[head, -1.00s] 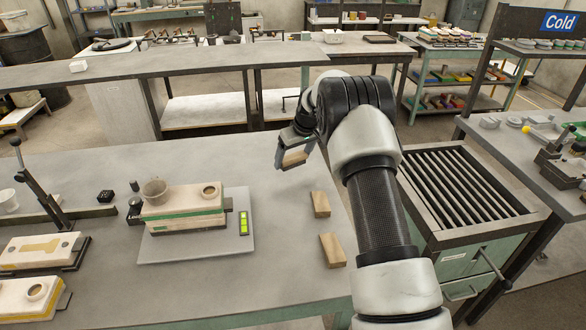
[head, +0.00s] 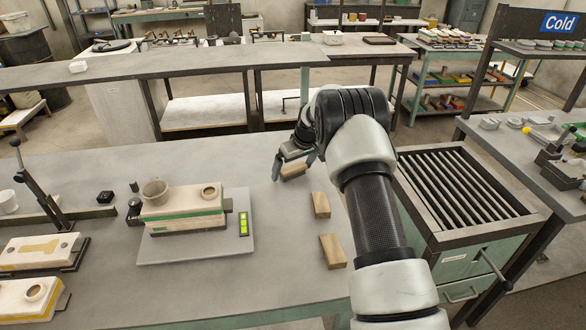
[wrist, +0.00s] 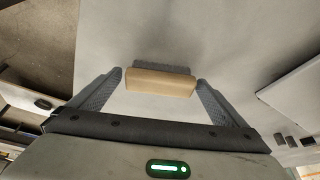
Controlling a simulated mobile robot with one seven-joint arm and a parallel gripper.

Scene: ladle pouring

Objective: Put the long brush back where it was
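A long tan wooden block (head: 293,171), which I take to be the long brush, is at the bench's far right part. In the wrist view the brush (wrist: 160,83) lies crosswise between my fingertips, with a dark grey strip along its far side; I cannot tell if that is bristle or shadow. My gripper (head: 294,168) is open around it, low over the bench. The wrist view shows a small gap between each finger and the brush's ends (wrist: 160,80). The brush appears to rest on the bench.
Two wooden blocks (head: 321,205) (head: 333,251) lie nearer on the bench's right side. A grated stand (head: 470,190) is right of the bench.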

